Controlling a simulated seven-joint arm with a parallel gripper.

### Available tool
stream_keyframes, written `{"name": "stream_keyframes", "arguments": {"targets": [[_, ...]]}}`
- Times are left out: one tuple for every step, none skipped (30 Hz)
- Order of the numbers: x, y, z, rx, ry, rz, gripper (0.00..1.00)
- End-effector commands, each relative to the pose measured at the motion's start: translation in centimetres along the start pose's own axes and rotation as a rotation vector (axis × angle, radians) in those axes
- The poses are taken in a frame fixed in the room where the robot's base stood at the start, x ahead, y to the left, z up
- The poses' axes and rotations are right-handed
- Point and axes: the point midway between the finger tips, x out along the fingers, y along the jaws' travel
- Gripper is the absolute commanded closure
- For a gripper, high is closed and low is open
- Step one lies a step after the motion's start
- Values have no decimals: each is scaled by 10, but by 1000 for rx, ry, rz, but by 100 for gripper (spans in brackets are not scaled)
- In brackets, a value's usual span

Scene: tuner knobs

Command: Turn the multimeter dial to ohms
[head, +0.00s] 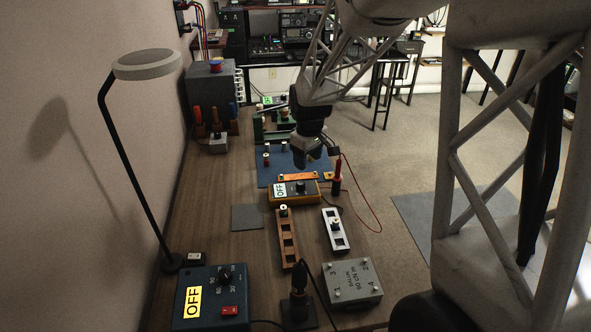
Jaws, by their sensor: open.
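The multimeter (291,198) is a small yellow-edged box on the bench, with a pale display reading OFF (280,189). Its dark round dial (300,187) is on the top face; the pointer direction is too small to tell. My gripper (313,163) points down above the bench. In the picture it appears just above the multimeter, slightly right of the dial and apart from it. It is open, with nothing visible between its fingers.
A red probe (337,175) with a red cable stands right of the multimeter. Brown (288,241) and white (335,231) slotted strips lie nearer. A blue box (207,309) reading OFF, a grey box (352,282) and a lamp (147,65) stand around. A grey pad (247,217) lies left.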

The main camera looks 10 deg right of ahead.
Motion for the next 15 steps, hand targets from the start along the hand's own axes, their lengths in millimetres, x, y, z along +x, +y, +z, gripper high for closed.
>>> {"name": "stream_keyframes", "arguments": {"targets": [[10,4,-8,-16,-6,-4,42],[15,6,-13,-27,-8,-6,42],[22,9,-18,-40,-12,-9,42],[26,11,-22,-49,-14,-11,42],[31,13,-26,-59,-16,-13,42],[36,15,-30,-70,-18,-14,42],[40,16,-33,-77,-19,-16,42],[44,17,-35,-84,-21,-17,42],[47,19,-38,-93,-22,-19,42],[50,20,-40,-98,-23,-19,42],[52,21,-42,-102,-23,-20,42],[54,22,-44,-106,-24,-20,42],[55,22,-45,-109,-25,-21,42],[56,22,-46,-111,-25,-21,42],[57,23,-46,-113,-25,-21,42]]}}
